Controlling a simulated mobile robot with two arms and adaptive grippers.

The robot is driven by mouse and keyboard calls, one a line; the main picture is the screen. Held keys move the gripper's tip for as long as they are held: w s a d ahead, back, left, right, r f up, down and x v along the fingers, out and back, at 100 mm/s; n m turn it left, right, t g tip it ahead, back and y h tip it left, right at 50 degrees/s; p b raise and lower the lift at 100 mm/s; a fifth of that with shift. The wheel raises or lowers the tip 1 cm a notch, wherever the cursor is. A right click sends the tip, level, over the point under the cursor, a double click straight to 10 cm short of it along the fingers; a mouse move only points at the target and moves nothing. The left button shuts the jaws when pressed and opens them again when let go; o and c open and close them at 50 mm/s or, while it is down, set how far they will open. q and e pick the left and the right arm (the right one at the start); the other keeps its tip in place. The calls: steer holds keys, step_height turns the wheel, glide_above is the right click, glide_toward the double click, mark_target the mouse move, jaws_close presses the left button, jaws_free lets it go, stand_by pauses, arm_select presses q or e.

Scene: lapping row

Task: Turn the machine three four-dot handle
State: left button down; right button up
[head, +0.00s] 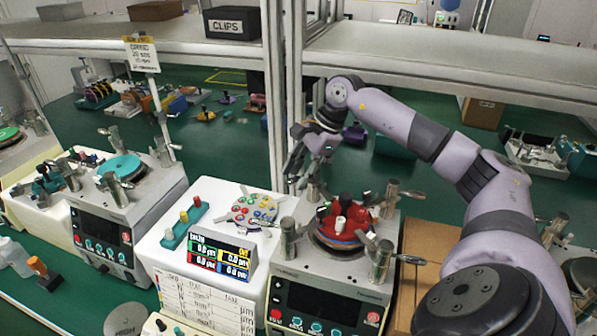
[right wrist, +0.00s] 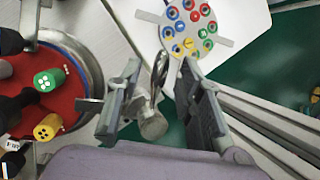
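My right gripper (head: 300,160) is over the far left side of the lapping machine (head: 330,300) with the red plate. In the right wrist view its fingers (right wrist: 162,95) are apart, with a metal post (right wrist: 152,122) showing between them; I cannot tell whether they touch it. A green dotted handle (right wrist: 48,79) and a yellow dotted handle (right wrist: 47,127) stand on the red plate (right wrist: 62,102), left of the fingers. The green one seems to show four dots. Black handles beside them are cut off. My left gripper is not in view.
A round tray of coloured discs (head: 255,209) and a readout sign (head: 207,257) are left of this machine. Another machine has a teal plate (head: 120,166). Metal posts (head: 380,262) ring the red plate. A shelf upright (head: 273,90) rises behind; a cardboard box (head: 425,245) is at right.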

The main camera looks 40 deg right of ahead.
steer(key=shift+c, duration=0.4)
jaws_close()
stand_by(0.4)
